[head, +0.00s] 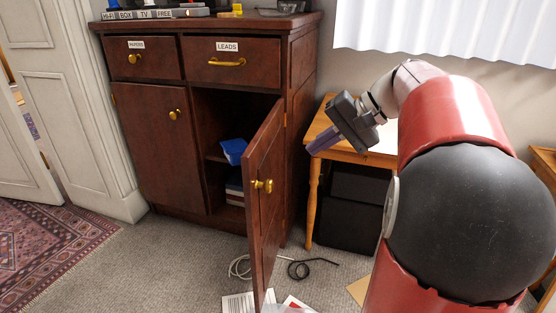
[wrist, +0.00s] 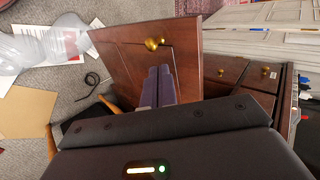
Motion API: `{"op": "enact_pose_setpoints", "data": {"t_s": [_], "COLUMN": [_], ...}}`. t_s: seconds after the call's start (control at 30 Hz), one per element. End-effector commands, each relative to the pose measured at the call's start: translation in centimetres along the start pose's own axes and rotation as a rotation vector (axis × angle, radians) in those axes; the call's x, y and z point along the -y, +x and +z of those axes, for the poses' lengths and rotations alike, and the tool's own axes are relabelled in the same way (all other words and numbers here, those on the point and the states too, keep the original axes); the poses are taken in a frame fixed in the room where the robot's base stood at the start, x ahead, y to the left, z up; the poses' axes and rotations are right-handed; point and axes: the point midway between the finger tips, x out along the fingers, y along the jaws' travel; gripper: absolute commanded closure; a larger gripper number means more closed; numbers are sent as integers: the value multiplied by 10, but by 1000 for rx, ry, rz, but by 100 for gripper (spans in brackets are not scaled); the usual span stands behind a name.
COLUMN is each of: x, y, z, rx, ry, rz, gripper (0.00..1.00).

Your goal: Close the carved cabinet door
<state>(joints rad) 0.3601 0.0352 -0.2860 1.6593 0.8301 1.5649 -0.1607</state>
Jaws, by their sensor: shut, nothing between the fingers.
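The dark red-brown cabinet (head: 150,97) stands against the wall. Its right door (head: 262,205) is wide open, swung out toward me on its right-side hinges, with a brass knob (head: 263,186). The left door (head: 155,140) is shut. My gripper (head: 315,148) is to the right of the open door, above the small wooden table, with its fingers together and empty. In the wrist view the open door's panel (wrist: 130,55) lies beyond my shut fingers (wrist: 159,72), with the knob just past their tips. I cannot tell whether the fingers touch the door.
The open compartment holds a blue item (head: 233,150). A wooden side table (head: 340,150) stands right of the cabinet. Cables (head: 300,268) and papers (head: 238,303) lie on the floor around the door's lower edge. A clear plastic item (wrist: 55,38) lies on the floor too.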

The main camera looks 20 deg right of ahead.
Motion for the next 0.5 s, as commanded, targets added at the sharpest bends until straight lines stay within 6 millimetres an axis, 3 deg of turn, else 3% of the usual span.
{"op": "enact_pose_setpoints", "data": {"t_s": [0.5], "x": [-1], "y": [99], "z": [2], "rx": [4], "ry": [-1], "rz": [2], "gripper": [100]}}
